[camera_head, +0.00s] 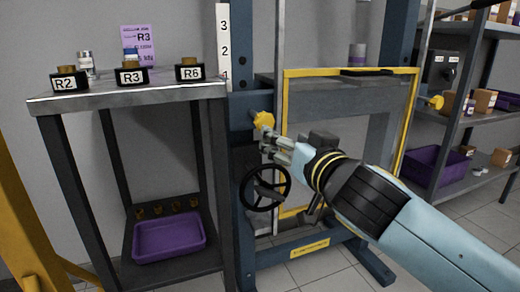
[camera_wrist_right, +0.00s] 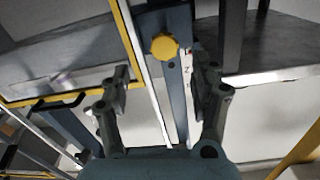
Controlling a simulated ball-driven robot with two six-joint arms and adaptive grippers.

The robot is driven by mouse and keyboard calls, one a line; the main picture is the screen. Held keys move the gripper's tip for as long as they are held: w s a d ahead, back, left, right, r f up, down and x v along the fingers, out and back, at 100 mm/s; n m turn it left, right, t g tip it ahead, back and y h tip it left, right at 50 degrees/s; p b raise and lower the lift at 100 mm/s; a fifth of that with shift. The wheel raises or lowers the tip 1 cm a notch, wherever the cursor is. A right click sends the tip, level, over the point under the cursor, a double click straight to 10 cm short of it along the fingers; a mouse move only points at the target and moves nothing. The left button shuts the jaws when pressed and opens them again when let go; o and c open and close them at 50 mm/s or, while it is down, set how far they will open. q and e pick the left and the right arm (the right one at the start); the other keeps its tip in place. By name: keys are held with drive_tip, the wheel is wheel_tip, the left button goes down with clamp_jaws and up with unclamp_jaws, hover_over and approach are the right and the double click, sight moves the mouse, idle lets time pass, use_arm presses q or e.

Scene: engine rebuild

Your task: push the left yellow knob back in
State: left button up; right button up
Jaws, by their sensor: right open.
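The left yellow knob (camera_head: 263,120) sits on the blue left post (camera_head: 243,103) of the press frame. It also shows in the right wrist view (camera_wrist_right: 164,46), ahead of the fingers. My right gripper (camera_head: 268,146) comes in from the right, with its fingertips just below the knob in the head view. In the wrist view the jaws of my right gripper (camera_wrist_right: 160,78) are spread apart with nothing between them. I cannot tell whether a finger touches the knob. A second yellow knob (camera_head: 436,102) is on the right side of the press. My left gripper is not in view.
A black handwheel (camera_head: 265,188) is just below my right gripper. A yellow-edged guard frame (camera_head: 345,72) stands right of the post. At left is a metal bench (camera_head: 130,99) with labelled black holders and a purple tray (camera_head: 168,238) below. Shelves (camera_head: 470,118) stand at right.

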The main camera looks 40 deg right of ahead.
sight(264, 123)
drive_tip(key=shift+t, duration=0.3)
drive_tip(key=b+x, duration=0.1)
drive_tip(key=x, duration=0.9)
drive_tip(key=shift+a+b, duration=0.15)
drive_tip(key=shift+b, duration=0.15)
drive_tip(key=shift+w, duration=0.55)
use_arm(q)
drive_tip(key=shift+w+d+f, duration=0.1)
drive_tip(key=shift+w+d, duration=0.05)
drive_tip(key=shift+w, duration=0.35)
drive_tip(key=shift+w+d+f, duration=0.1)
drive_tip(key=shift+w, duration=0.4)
use_arm(e)
clamp_jaws()
